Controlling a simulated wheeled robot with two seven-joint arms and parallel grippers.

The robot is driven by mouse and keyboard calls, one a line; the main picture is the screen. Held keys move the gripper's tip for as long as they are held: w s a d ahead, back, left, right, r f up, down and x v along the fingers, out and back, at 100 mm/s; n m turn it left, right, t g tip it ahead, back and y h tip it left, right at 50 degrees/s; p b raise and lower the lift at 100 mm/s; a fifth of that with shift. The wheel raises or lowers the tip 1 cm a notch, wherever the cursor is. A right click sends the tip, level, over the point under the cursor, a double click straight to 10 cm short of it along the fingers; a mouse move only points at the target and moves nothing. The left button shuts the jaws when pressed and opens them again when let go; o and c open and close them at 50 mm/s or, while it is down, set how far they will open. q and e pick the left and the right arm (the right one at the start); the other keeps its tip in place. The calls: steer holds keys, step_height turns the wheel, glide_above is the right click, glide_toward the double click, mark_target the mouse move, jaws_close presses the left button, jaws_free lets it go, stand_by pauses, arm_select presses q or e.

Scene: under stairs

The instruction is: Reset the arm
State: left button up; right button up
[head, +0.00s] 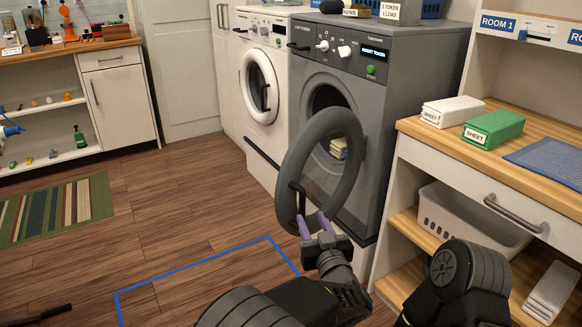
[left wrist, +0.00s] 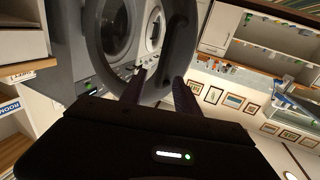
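My left gripper (head: 313,220) is low in front of the grey machine (head: 365,105), close to the lower edge of its open round door (head: 291,165). Its two purple fingers are apart, with nothing visible held between them. A dark handle (head: 298,192) on the door is just above the fingertips; I cannot tell whether they touch. In the left wrist view, the fingers (left wrist: 158,88) are spread, with the door ring (left wrist: 178,40) beyond them. Part of my right arm (head: 465,283) shows at the lower right; its gripper is out of view.
A wooden counter (head: 548,150) at right holds white (head: 453,110) and green (head: 493,128) boxes labelled SHEET. A white basket (head: 468,215) sits below. A white washer (head: 262,75) stands left of the grey machine. Open floor with blue tape (head: 200,262) lies to the left.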

arm_select(q)
steer(key=a+f+m+g+h, duration=0.1)
steer(key=a+f+g, duration=0.1)
steer(key=a+f, duration=0.45)
steer(key=a+f+g+h, duration=0.1)
steer(key=a+f+g, duration=0.15)
steer(key=f, duration=0.65)
steer(key=s+a+f+g+h, duration=0.1)
steer(key=s+a+f+g, duration=0.3)
steer(key=s+f, duration=0.45)
steer(key=s+a+f+g+h, duration=0.1)
steer(key=s+a+f+g, duration=0.2)
steer(key=s+a+f, duration=0.45)
steer(key=s+d+f+n+g+h, duration=0.1)
steer(key=s+f+g+h, duration=0.15)
steer(key=s, duration=0.85)
steer(key=s+d+f+g+h, duration=0.1)
steer(key=s+f+g, duration=0.2)
steer(key=s, duration=0.8)
step_height(320, 180, up, 21)
steer(key=p, duration=2.1)
steer(key=shift+w+a, duration=0.15)
steer(key=shift+w, duration=0.2)
steer(key=shift+y, duration=0.25)
